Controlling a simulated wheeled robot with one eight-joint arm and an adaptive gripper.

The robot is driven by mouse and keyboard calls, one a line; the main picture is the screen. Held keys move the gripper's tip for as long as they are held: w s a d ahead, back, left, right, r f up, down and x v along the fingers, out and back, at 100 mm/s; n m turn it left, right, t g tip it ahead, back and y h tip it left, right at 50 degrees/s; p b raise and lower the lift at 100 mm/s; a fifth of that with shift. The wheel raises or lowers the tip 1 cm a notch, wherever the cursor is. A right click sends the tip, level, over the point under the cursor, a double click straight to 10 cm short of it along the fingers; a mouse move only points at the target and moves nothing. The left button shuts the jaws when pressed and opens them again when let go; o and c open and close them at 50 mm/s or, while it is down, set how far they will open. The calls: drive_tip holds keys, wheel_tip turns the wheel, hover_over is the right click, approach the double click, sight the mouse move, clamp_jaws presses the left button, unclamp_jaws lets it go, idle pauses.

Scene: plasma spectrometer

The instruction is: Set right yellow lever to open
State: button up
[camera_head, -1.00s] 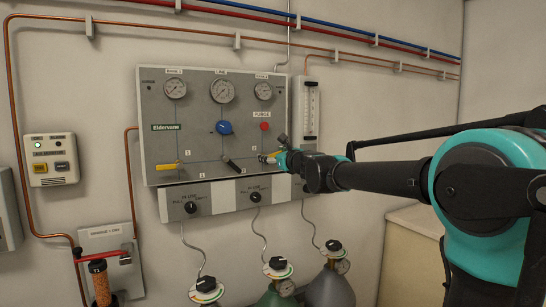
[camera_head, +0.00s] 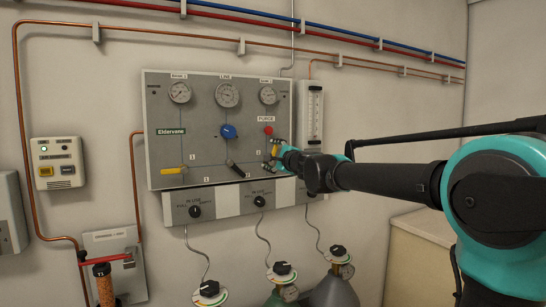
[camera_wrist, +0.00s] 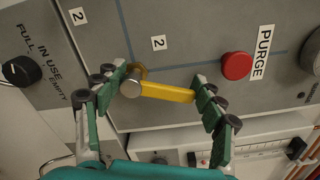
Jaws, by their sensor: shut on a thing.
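The right yellow lever (camera_wrist: 168,92) is in the middle of the wrist view, running out from its round pivot on the grey panel. In the head view this lever (camera_head: 275,149) stands close to upright at the panel's lower right, partly hidden by my gripper. My gripper (camera_wrist: 161,82) has one green-padded finger at the pivot end and the other at the lever's free end, so it is closed along the lever's length. In the head view my gripper (camera_head: 271,160) is at the panel face.
The left yellow lever (camera_head: 172,171) lies level, and a black lever (camera_head: 236,170) slants down to the right. A blue knob (camera_head: 228,131) and the red purge button (camera_head: 268,130) are above. A flow tube (camera_head: 314,110) stands right of the panel. Gas cylinders (camera_head: 335,290) are below.

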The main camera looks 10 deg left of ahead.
drive_tip(key=shift+s+a+n, duration=0.15)
drive_tip(key=shift+a+n, duration=0.1)
drive_tip(key=shift+n, duration=0.85)
drive_tip(key=shift+s+a+n, duration=0.1)
drive_tip(key=shift+a+n, duration=0.1)
drive_tip(key=shift+n, duration=0.9)
drive_tip(key=o, duration=1.7)
drive_tip(key=shift+c, duration=0.2)
drive_tip(key=v, duration=1.2)
